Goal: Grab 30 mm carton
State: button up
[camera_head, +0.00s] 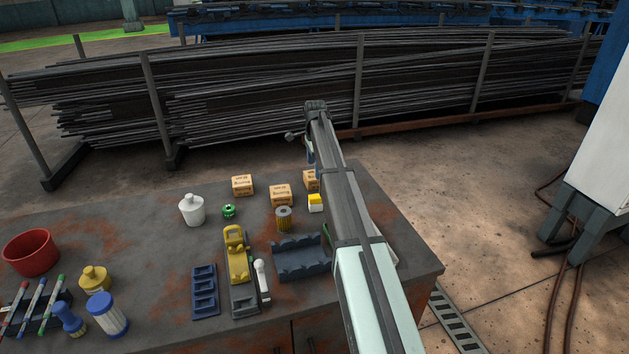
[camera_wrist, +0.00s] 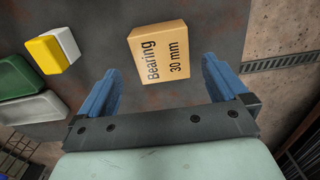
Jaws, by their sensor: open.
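A tan carton (camera_wrist: 160,48) printed "Bearing 30 mm" lies on the table in the wrist view. My gripper (camera_wrist: 161,70) is open, with its two blue fingers apart and nothing held. In that picture the fingertips flank the carton's near edge; I cannot tell the height gap. Two tan cartons stand at the table's back, one at the left (camera_head: 242,185) and one in the middle (camera_head: 280,194). A third carton (camera_head: 311,180) is partly behind my arm. I cannot tell which of these sizes their labels give.
A yellow-and-white block (camera_head: 316,203) stands close by; it shows left of the carton in the wrist view (camera_wrist: 53,50). A ribbed cylinder (camera_head: 283,219), a dark cradle (camera_head: 301,257) and a yellow-and-grey fixture (camera_head: 238,268) stand nearer. The table's right end is partly hidden by my arm.

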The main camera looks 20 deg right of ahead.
aim_at(313, 174)
jog(key=shift+w+a+f, duration=0.1)
jog(key=shift+a+f, duration=0.05)
jog(key=shift+f, duration=1.25)
jog(key=shift+a+f, duration=0.15)
jog(key=shift+f, duration=1.2)
jog(key=shift+c, duration=0.3)
jog(key=c, duration=1)
